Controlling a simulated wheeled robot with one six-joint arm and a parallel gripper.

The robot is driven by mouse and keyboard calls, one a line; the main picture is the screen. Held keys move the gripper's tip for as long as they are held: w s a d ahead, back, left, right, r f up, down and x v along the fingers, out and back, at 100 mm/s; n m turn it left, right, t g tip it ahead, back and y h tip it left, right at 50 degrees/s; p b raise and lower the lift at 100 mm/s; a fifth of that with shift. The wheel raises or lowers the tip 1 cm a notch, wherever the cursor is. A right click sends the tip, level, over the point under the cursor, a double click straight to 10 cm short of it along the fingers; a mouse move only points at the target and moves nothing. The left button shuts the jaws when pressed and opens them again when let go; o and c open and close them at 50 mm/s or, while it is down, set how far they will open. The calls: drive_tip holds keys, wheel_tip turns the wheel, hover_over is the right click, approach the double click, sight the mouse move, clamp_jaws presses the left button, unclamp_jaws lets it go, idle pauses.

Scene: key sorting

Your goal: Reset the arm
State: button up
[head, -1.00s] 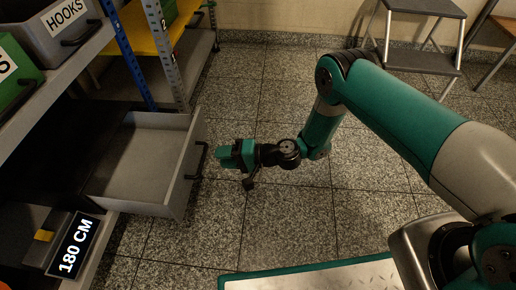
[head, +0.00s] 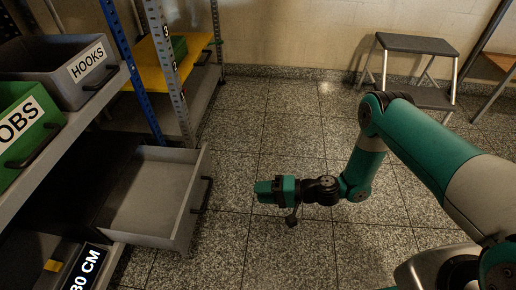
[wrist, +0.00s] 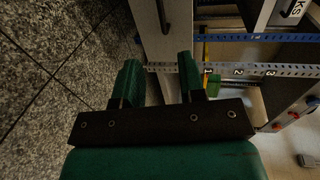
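My gripper (head: 264,191) is at the end of my green and grey arm, over the tiled floor in the head view. It is to the right of a pulled-out grey drawer (head: 150,199) and apart from its black handle. In the wrist view my gripper (wrist: 160,80) shows two green fingers spread well apart with nothing between them. The drawer looks empty in the part that shows.
Shelving with blue and perforated grey posts stands at the left. It holds a grey HOOKS bin (head: 75,68) and a green bin (head: 25,122). A step stool (head: 412,70) stands by the back wall. The tiled floor (head: 280,130) between is clear.

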wheel_tip(320, 180, up, 27)
drive_tip(key=a+n+g+h+p, duration=0.1)
drive_tip(key=n+g+h+p, duration=0.35)
drive_tip(key=n, duration=0.35)
drive_tip(key=s+d+r+t+h+p, duration=0.1)
drive_tip(key=s+d+r+h+p, duration=0.1)
drive_tip(key=s+d+r, duration=0.35)
drive_tip(key=s+d+r+n+h+p, duration=0.1)
drive_tip(key=s+d+r+h, duration=0.1)
drive_tip(key=s+r, duration=0.6)
drive_tip(key=s+d+r+t+h+p, duration=0.1)
drive_tip(key=s+d+r+h+p, duration=0.15)
drive_tip(key=s+r, duration=0.4)
wheel_tip(320, 180, up, 37)
drive_tip(key=p, duration=3.6)
drive_tip(key=shift+w+r, duration=0.15)
drive_tip(key=shift+w, duration=0.2)
